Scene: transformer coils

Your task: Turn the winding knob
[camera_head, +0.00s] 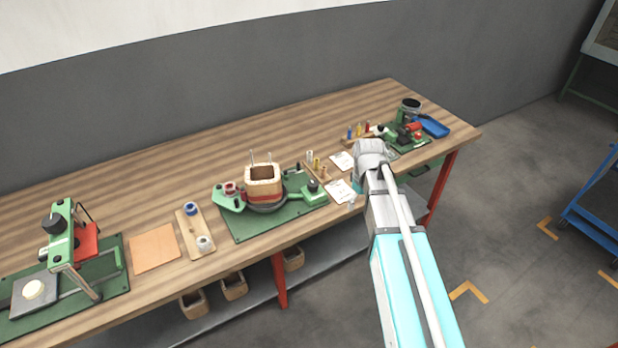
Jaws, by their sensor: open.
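A winding fixture with a wooden square coil former (263,186) and a red winding around its lower part stands on a green base plate (245,229) at mid-table. A dark knob (313,186) sits on a green arm at the fixture's right side; it may be the winding knob, but I cannot be sure.
A green press (62,235) stands at the left, beside a tan pad (154,248) and a wooden strip with spools (194,230). White cards (342,161) and small coloured pieces lie right of the fixture. Another green device (408,133) and blue tray (433,127) stand at the far right.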

